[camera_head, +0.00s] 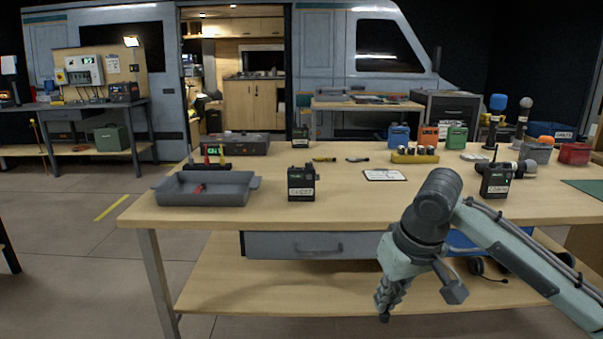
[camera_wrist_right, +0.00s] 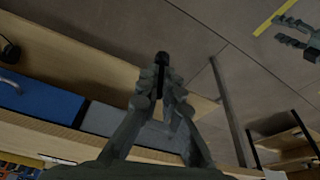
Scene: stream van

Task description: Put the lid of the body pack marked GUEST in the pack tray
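The body pack marked GUEST (camera_head: 302,183) stands upright on the workbench, dark with a small green display and a white label. Its lid cannot be told apart from the body at this size. A grey open tray (camera_head: 228,199), which looks like the pack tray, lies left of it, with a small red item inside. My right gripper (camera_head: 385,304) hangs in front of the bench, below the top and apart from the pack. In the wrist view its fingers (camera_wrist_right: 162,68) meet, empty. My left gripper (camera_wrist_right: 279,29) shows only in the wrist view, fingers apart and empty.
A second labelled pack (camera_head: 496,180) stands at the right and another (camera_head: 300,137) behind. A small rack (camera_head: 414,157), a white card (camera_head: 385,175) and microphones (camera_head: 497,107) are on the bench (camera_head: 345,209). A drawer (camera_head: 300,245) hangs under the top. The bench top around the GUEST pack is clear.

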